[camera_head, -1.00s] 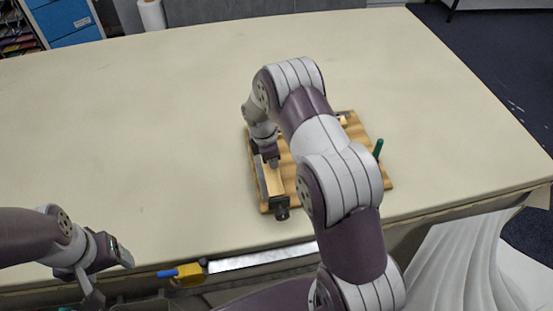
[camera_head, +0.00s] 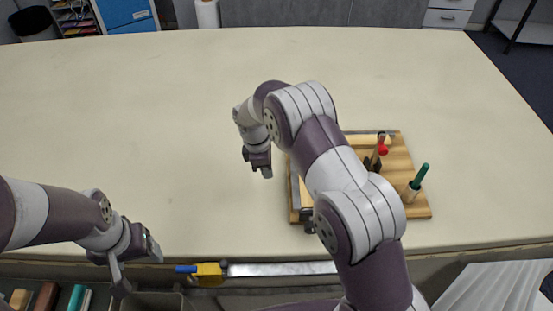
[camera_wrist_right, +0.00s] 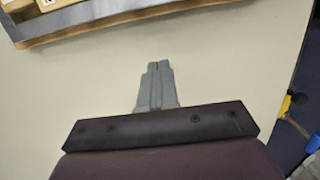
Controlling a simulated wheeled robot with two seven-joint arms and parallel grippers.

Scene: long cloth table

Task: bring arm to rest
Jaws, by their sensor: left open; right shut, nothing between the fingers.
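My right gripper (camera_head: 261,172) is shut and empty above the bare cloth, just left of the wooden board. In the right wrist view its two fingers (camera_wrist_right: 157,68) are together with nothing between them. My right arm reaches across the head view and hides part of the board. My left gripper (camera_head: 138,264) is open and empty at the lower left, near the table's front edge.
The wooden board (camera_head: 402,158) carries a metal strip, a red-topped tool (camera_head: 382,149) and a green-handled tool (camera_head: 420,177). A yellow and blue clamp (camera_head: 207,274) sits at the table's front edge. The table (camera_head: 120,120) is clear at left and back.

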